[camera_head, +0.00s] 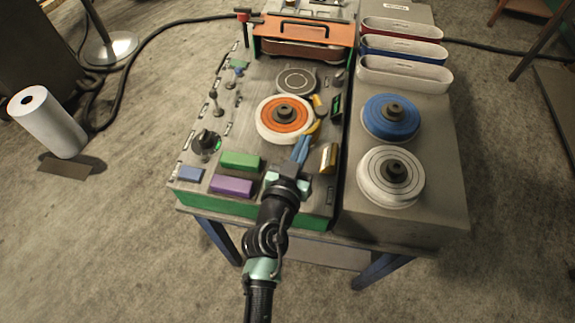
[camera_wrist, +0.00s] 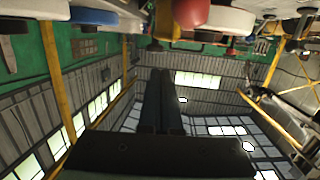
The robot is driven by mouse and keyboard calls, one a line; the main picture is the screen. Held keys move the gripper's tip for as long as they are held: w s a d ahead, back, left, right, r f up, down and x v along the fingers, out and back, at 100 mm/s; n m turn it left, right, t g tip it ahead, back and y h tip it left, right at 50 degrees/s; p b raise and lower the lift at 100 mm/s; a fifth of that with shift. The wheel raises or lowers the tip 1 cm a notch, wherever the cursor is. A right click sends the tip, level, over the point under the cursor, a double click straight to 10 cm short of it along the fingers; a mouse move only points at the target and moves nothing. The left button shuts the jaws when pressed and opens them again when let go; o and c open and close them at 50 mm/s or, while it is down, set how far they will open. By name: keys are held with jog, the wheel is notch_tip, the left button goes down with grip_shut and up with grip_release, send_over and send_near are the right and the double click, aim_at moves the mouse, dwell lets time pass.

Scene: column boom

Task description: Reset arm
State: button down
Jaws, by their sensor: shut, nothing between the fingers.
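My gripper (camera_head: 300,150) is shut and empty. In the head view it hangs over the front part of the grey machine top (camera_head: 258,115), its blue-grey fingers pointing away towards the orange and white disc (camera_head: 284,118). I cannot tell how high above the top it is. A gold cylinder (camera_head: 329,158) is just right of the fingers, and a green block (camera_head: 240,161) is to their left. In the wrist view the two dark fingers (camera_wrist: 163,100) lie side by side, with nothing between them.
A purple block (camera_head: 232,186) and a black knob (camera_head: 206,142) are at the front left. Blue (camera_head: 378,120) and white (camera_head: 375,180) discs sit on the right-hand unit, with belt loops (camera_head: 405,72) behind. A paper roll (camera_head: 50,125) stands on the floor at left.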

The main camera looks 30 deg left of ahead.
jog(key=b+v, duration=0.1)
jog(key=v, duration=0.1)
jog(key=b+v, duration=0.1)
jog(key=v, duration=0.2)
jog(key=shift+s+a+f, duration=0.15)
jog(key=shift+s+a, duration=0.05)
jog(key=shift+s, duration=0.1)
jog(key=w+d+r+m+t+h, duration=0.1)
jog(key=w+d+r+t, duration=0.15)
jog(key=r, duration=0.65)
jog(key=w+d+r+m+t+h, duration=0.1)
jog(key=w+d+r, duration=0.15)
jog(key=r, duration=0.75)
jog(key=w+d+r+m+t+h, duration=0.1)
jog(key=w+d+r+t, duration=0.15)
jog(key=r, duration=0.65)
jog(key=s+d+r+t, duration=0.1)
jog(key=s+d+r, duration=0.1)
jog(key=r, duration=0.6)
jog(key=s+d+r+t, duration=0.2)
jog(key=s+r, duration=0.3)
jog(key=r, duration=0.3)
jog(key=s+d+r+n+t, duration=0.1)
jog(key=s+d+r+t, duration=0.1)
jog(key=r, duration=0.6)
jog(key=shift+s+d+r+b, duration=0.35)
jog(key=shift+s+d, duration=0.4)
jog(key=shift+s, duration=0.45)
